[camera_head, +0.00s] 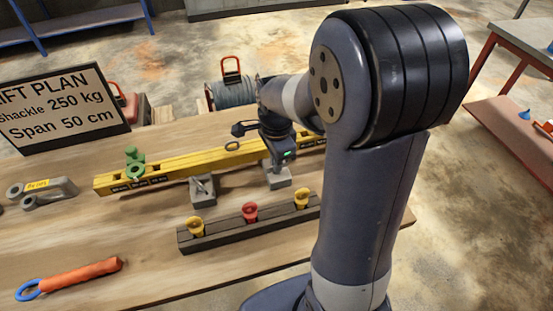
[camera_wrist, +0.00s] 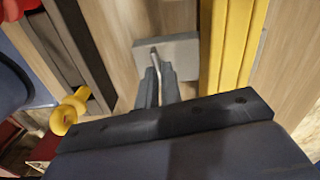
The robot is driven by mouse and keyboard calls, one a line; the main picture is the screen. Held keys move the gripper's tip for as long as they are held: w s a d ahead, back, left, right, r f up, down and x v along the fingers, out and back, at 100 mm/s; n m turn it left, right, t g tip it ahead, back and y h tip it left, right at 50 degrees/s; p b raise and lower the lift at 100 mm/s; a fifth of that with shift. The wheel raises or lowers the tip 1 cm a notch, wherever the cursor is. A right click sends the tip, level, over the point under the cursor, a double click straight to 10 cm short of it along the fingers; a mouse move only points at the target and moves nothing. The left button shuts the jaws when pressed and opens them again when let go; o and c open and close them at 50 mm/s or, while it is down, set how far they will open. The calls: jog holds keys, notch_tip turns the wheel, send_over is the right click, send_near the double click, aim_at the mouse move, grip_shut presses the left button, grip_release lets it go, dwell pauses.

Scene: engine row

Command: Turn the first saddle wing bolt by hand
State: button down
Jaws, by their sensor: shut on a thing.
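Two grey saddle blocks stand along the front of the yellow beam (camera_head: 170,168). The left block (camera_head: 203,202) carries a thin metal wing bolt (camera_head: 201,186) in plain view. My gripper (camera_head: 276,165) is down over the right block (camera_head: 278,181) and hides most of what is on it. In the wrist view, my gripper (camera_wrist: 157,78) is shut on a thin, bent metal wing bolt (camera_wrist: 154,58) above a grey block (camera_wrist: 180,51). The yellow beam (camera_wrist: 232,45) runs beside that block. The bolt's lower part is hidden between the fingers.
A dark rack (camera_head: 223,235) with yellow and red knobs lies in front of the beam. A green shackle (camera_head: 135,165) sits at the beam's left end. Grey shackles (camera_head: 45,190), an orange-handled tool (camera_head: 80,275) and a sign (camera_head: 60,108) are at left. The front tabletop is mostly clear.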

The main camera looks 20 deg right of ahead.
jog(key=shift+w+r+m, duration=0.15)
jog(key=shift+w+m, duration=0.05)
jog(key=shift+m, duration=0.5)
jog(key=c, duration=1.6)
grip_release()
jog(key=shift+s, duration=0.15)
notch_tip(320, 180, up, 11)
jog(key=shift+f, duration=0.15)
